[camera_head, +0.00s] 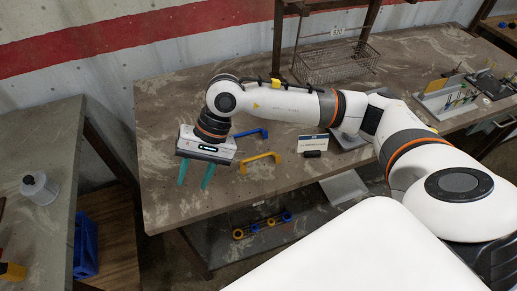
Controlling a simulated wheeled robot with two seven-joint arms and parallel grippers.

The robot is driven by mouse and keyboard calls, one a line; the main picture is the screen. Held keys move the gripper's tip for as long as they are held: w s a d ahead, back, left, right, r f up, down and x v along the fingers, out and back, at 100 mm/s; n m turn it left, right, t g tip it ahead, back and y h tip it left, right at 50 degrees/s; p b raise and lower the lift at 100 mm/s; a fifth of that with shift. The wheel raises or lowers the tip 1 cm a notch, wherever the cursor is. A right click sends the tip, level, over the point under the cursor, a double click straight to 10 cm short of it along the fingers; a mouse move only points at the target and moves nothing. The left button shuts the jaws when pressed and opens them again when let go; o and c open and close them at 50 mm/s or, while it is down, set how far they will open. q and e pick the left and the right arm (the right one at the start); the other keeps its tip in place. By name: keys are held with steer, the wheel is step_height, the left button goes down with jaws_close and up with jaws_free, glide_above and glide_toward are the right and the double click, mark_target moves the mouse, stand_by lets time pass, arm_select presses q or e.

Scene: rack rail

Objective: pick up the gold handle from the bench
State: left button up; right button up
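The gold handle (261,158), a yellow bar with bent ends, lies on the brown bench (165,210) near its front edge. My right gripper (194,184) has two teal fingers that point down and stand apart, with nothing seen between them. It is over the bench's left part, to the left of the gold handle and clear of it. My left gripper is not in view.
A similar blue handle (252,133) lies just behind the gold one. To the right are a small white card (312,143) and a black block (312,154). A wire basket (335,65) stands at the back. A shelf below holds several coloured rings. A separate table (40,130) is at left.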

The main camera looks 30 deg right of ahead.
steer(key=w+d+n+h, duration=0.1)
steer(key=w+d+h, duration=0.15)
steer(key=d, duration=0.35)
steer(key=w+d+n+h, duration=0.1)
steer(key=d+h, duration=0.3)
steer(key=d, duration=0.3)
steer(key=p, duration=0.2)
glide_above(243, 166)
steer(key=shift+t, duration=0.4)
steer(key=f, duration=0.5)
steer(key=shift+w+a+f, duration=0.1)
steer(key=shift+a+f, duration=0.2)
steer(key=shift+f, duration=0.4)
steer(key=shift+d+f+p, duration=0.1)
steer(key=shift+f+p, duration=0.45)
steer(key=shift+p, duration=0.05)
steer(key=f, duration=0.1)
steer(key=f+p, duration=0.1)
steer(key=f, duration=0.1)
steer(key=shift+d+f, duration=0.2)
steer(key=shift+f, duration=0.5)
steer(key=shift+c, duration=0.6)
jaws_close()
